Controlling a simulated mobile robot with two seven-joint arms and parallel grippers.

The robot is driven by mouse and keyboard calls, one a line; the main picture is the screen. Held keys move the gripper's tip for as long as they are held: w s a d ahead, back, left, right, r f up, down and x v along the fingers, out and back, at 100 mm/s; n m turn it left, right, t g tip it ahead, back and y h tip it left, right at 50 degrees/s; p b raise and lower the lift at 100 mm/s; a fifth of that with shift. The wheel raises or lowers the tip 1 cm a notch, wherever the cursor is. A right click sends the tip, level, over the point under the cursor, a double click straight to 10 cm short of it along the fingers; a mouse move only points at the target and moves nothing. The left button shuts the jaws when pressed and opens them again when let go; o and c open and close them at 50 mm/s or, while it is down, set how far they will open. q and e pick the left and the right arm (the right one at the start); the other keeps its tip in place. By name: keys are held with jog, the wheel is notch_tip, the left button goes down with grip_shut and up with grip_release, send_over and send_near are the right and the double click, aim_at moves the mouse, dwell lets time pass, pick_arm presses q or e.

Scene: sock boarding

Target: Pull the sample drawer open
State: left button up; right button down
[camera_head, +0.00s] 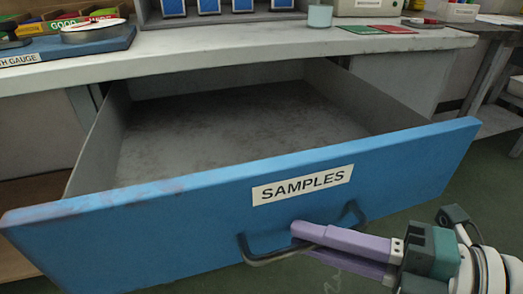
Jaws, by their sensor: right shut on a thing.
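The sample drawer (413,152) has a blue front with a white "SAMPLES" label (302,185). It stands pulled well out from under the bench, and its grey inside looks empty. A dark bar handle (262,258) is on the lower front. My right gripper (300,238) comes in from the lower right, with its purple fingers shut on the handle, one above and one below the bar. My left gripper is not in view.
The light bench top (240,42) runs above the drawer. On it are a blue gauge board (70,46), a pale cup (320,15), a red card (393,29) and a green card (358,29). Green floor is free at the right.

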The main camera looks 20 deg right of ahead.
jog(key=shift+s, duration=0.4)
jog(key=c, duration=1.2)
grip_release()
jog(key=shift+d, duration=0.1)
jog(key=p+v, duration=0.1)
jog(key=v, duration=0.9)
jog(key=shift+p, duration=0.3)
jog(key=shift+r, duration=0.1)
